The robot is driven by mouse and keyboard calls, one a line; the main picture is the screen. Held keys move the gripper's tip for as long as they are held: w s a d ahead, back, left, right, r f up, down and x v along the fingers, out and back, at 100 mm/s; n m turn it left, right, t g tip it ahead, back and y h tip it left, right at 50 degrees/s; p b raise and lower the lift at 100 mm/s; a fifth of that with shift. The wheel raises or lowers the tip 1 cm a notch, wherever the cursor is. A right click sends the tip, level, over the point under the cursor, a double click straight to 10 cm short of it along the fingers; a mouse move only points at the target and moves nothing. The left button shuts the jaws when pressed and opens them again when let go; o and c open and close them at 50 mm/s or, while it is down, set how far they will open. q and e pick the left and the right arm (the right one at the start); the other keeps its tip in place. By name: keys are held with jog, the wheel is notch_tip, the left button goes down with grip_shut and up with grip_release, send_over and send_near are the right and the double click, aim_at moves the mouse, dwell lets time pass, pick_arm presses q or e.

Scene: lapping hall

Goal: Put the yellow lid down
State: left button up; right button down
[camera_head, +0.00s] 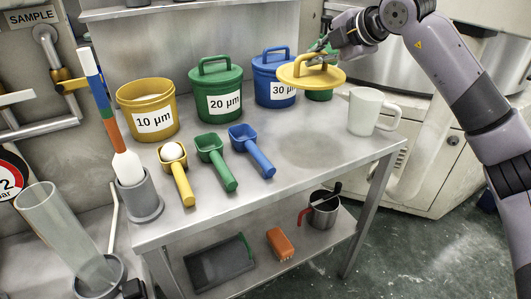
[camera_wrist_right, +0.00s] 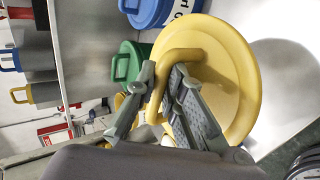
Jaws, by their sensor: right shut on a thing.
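The yellow lid (camera_head: 298,78) is a round disc with a loop handle. My right gripper (camera_head: 322,54) is shut on its handle and holds it above the back right of the metal table, slightly tilted. The right wrist view shows the fingers (camera_wrist_right: 165,75) at the handle and the lid's disc (camera_wrist_right: 228,65) beyond them. The yellow tub (camera_head: 147,112), marked 10 µm, stands open at the back left of the table. My left gripper is not in view.
A lidded green tub (camera_head: 217,92) and a lidded blue tub (camera_head: 268,82) stand along the back. Yellow, green and blue scoops (camera_head: 216,160) lie in front, the yellow one holding a white ball. A white jug (camera_head: 364,111) stands right. The table's front right (camera_head: 305,150) is clear.

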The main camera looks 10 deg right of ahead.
aim_at(323, 71)
jog(key=shift+w+d+r+m+h, duration=0.2)
jog(key=shift+d+r, duration=0.1)
jog(key=shift+r, duration=0.2)
jog(key=shift+w+d+r+m+h, duration=0.2)
jog(key=shift+d+r, duration=0.05)
jog(key=shift+r, duration=0.2)
jog(key=shift+d+f+b, duration=0.1)
jog(key=shift+f+b, duration=0.05)
jog(key=shift+b, duration=0.25)
notch_tip(323, 71, down, 6)
jog(key=shift+f+b, duration=0.1)
jog(key=shift+b, duration=0.5)
notch_tip(323, 71, down, 12)
jog(key=shift+f+b, duration=0.1)
jog(key=shift+b, duration=0.8)
jog(key=shift+f, duration=0.45)
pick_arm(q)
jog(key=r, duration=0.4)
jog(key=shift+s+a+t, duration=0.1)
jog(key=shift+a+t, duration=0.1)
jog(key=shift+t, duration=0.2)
